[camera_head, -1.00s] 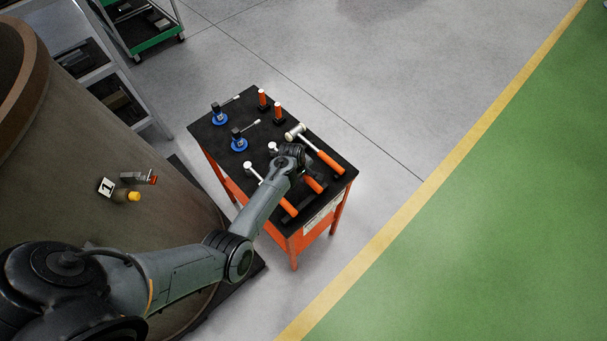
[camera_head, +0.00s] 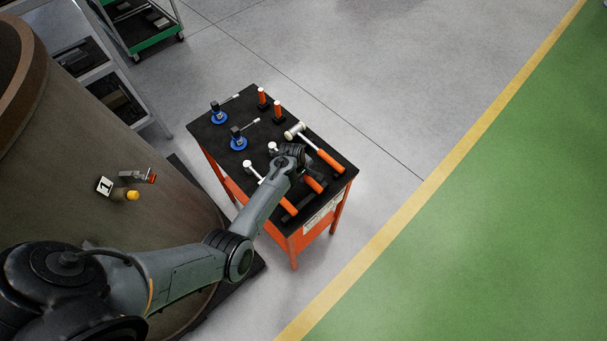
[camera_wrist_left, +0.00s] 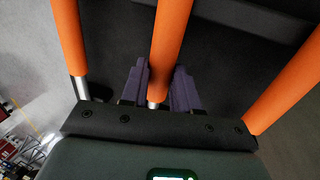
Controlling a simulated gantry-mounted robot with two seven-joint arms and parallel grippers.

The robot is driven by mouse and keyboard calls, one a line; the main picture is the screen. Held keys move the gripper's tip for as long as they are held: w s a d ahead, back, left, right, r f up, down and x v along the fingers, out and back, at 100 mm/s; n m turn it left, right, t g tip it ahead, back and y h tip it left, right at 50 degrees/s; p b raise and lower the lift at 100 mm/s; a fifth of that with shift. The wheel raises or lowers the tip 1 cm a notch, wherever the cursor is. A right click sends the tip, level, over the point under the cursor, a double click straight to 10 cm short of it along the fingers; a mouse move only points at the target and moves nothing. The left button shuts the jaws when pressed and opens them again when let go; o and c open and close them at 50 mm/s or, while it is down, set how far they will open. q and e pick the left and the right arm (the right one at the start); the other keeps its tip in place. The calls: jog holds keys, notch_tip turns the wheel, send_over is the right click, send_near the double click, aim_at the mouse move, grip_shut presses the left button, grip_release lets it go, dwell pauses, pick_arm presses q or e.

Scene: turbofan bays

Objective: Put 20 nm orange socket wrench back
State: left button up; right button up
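Three orange-handled socket wrenches lie side by side on the black top of the tool cart (camera_head: 225,150): the right one (camera_head: 329,161), the middle one (camera_head: 316,184) and the left one (camera_head: 289,207). My left gripper (camera_wrist_left: 158,88) is over the middle wrench, which is partly hidden under my wrist in the head view. In the left wrist view, its purple fingers are close on both sides of the middle orange handle (camera_wrist_left: 170,30) and look shut on it. The other handles stay outside the fingers. No torque marking is readable. My right gripper is not in view.
Two blue-based tools (camera_head: 238,142) and two upright orange-handled tools (camera_head: 279,110) stand at the cart's far side. A large brown cylinder (camera_head: 90,160) with a "1" tag is at left. Shelves and a green cart (camera_head: 155,46) are behind. Open floor lies to the right.

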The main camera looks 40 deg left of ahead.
pick_arm(q)
jog(key=o, duration=0.5)
jog(key=shift+s, duration=0.1)
jog(key=shift+r, duration=0.55)
jog(key=p+v, duration=0.1)
jog(key=v, duration=0.8)
jog(key=shift+s+a+r, duration=0.1)
jog(key=shift+s+r, duration=0.1)
jog(key=shift+r, duration=0.1)
